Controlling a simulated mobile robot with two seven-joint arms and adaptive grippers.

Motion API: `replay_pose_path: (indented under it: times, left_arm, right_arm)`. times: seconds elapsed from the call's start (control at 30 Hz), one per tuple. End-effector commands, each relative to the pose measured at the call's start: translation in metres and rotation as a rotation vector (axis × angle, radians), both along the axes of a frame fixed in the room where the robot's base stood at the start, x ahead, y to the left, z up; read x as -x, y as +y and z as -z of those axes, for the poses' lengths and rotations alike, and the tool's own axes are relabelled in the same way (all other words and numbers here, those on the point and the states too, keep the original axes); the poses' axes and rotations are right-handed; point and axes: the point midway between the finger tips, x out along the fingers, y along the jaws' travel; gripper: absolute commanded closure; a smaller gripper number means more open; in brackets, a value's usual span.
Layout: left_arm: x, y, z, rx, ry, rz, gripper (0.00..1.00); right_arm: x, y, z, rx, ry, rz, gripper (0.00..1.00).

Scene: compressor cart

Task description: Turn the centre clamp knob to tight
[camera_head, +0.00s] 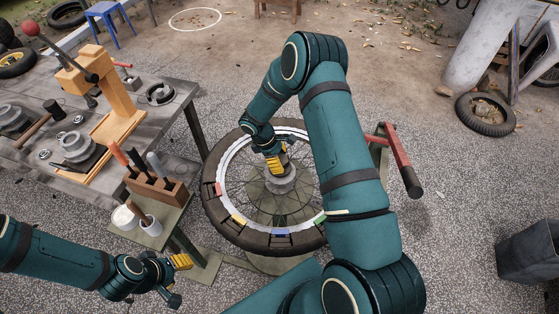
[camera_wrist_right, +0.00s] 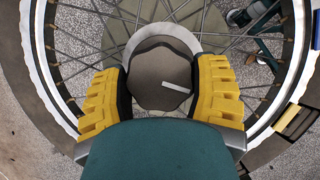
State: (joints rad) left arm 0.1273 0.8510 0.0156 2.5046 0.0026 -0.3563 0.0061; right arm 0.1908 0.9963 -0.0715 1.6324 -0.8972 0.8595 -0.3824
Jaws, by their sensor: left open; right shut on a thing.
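The centre clamp knob (camera_wrist_right: 160,75) is a dark grey lobed knob with a pale pointer bar, at the hub of a spoked wheel. In the right wrist view my right gripper (camera_wrist_right: 163,90) has its yellow fingers on both sides of the knob and is shut on it. The pale bar points to the right and slightly down. In the head view my right gripper (camera_head: 277,163) is over the hub and hides part of the knob. The wheel (camera_head: 225,225) lies flat, with a dark tyre and a white rim ring. My left gripper (camera_head: 180,275) is open and empty at the lower left.
A small stand with a wooden tool block (camera_head: 158,190) and white cups is left of the wheel. A workbench (camera_head: 185,92) with an orange press stands at the upper left. A dark bin (camera_head: 530,252) stands far right.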

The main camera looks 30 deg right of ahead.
Motion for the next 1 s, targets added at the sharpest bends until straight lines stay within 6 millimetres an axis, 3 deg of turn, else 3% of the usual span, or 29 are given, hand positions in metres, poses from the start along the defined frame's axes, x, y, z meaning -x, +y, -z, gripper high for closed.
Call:
replay_pose_path:
  times: [1.0]
  left_arm:
    - [0.004, -0.001, 0.031, 0.003, 0.009, 0.01, 0.53]
  right_arm:
    - [-0.002, -0.002, 0.0, 0.0, -0.002, 0.957, 0.73]
